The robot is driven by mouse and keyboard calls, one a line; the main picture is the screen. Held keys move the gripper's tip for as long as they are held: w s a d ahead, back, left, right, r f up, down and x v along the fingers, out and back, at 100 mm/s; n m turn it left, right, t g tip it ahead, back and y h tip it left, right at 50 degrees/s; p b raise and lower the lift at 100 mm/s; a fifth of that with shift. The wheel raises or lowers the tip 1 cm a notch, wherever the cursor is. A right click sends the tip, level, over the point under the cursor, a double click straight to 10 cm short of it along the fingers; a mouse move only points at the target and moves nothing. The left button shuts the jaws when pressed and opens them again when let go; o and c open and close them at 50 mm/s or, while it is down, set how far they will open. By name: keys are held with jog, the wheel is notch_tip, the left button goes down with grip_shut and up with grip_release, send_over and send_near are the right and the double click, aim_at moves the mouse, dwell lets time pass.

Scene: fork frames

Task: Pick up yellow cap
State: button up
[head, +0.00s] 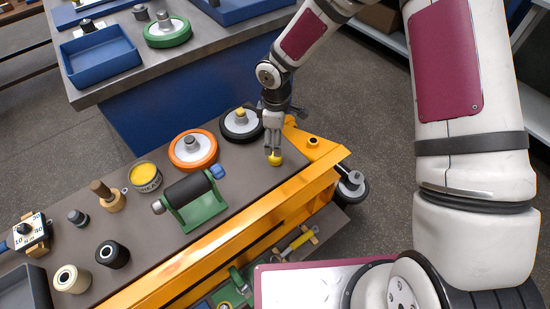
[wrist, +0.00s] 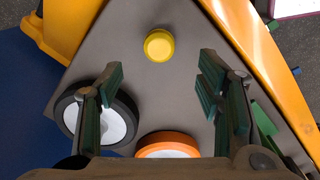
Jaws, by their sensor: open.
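The yellow cap (head: 275,159) is a small round piece on the grey top of the orange-framed cart, near the cart's right end. In the wrist view the cap (wrist: 159,45) lies in the gap between the fingers' lines, farther out than the fingertips. My gripper (head: 272,147) points down just above the cap in the head view. In the wrist view my gripper (wrist: 160,80) is open, with nothing between its green-padded fingers. I cannot tell from the head view how much height separates the fingertips and the cap.
A black-rimmed wheel (head: 241,125) and an orange-rimmed wheel (head: 193,150) lie left of the gripper. A green roller stand (head: 191,200), a jar with yellow contents (head: 145,176) and several small parts stand farther left. The cart's orange rail (head: 245,232) borders the near side.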

aim_at(275, 158)
notch_tip(275, 158, down, 8)
jog(key=shift+w+a+f+b, duration=0.1)
jog(key=shift+f+b, duration=0.05)
jog(key=shift+b, duration=0.45)
jog(key=shift+c, duration=0.2)
jog(key=c, duration=1)
